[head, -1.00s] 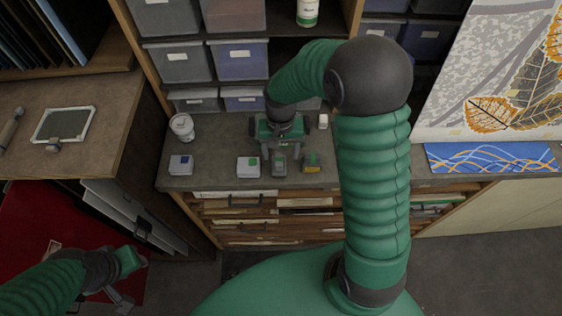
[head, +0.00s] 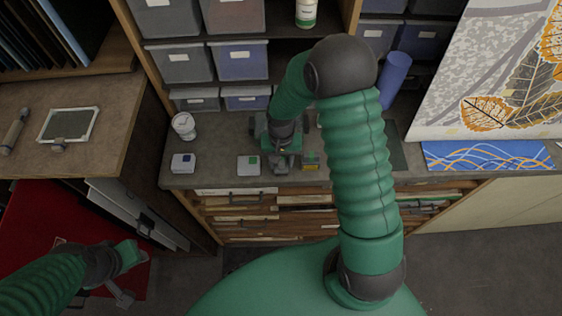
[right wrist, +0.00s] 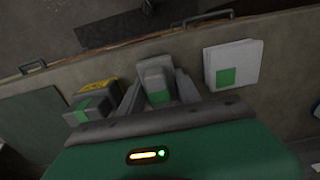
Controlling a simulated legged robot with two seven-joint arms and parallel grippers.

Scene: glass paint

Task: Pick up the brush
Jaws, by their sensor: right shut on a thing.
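My right gripper (head: 281,164) is low over the front of the grey counter, between a box with a green label and a yellow-marked block. In the right wrist view its two fingers (right wrist: 157,92) are on both sides of a grey block-like thing with a green patch (right wrist: 155,80), and it is shut on it. I cannot make out bristles or a handle, so I cannot tell if this is the brush. My left gripper (head: 128,275) hangs at the lower left, away from the counter; its jaw opening is unclear.
A box with a green label (head: 248,166), a yellow-marked block (head: 311,161), a blue-labelled box (head: 183,163) and a white tub (head: 184,125) stand on the counter (head: 215,172). A blue cylinder (head: 395,78) stands behind my right arm. Drawers (head: 240,212) lie below the counter.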

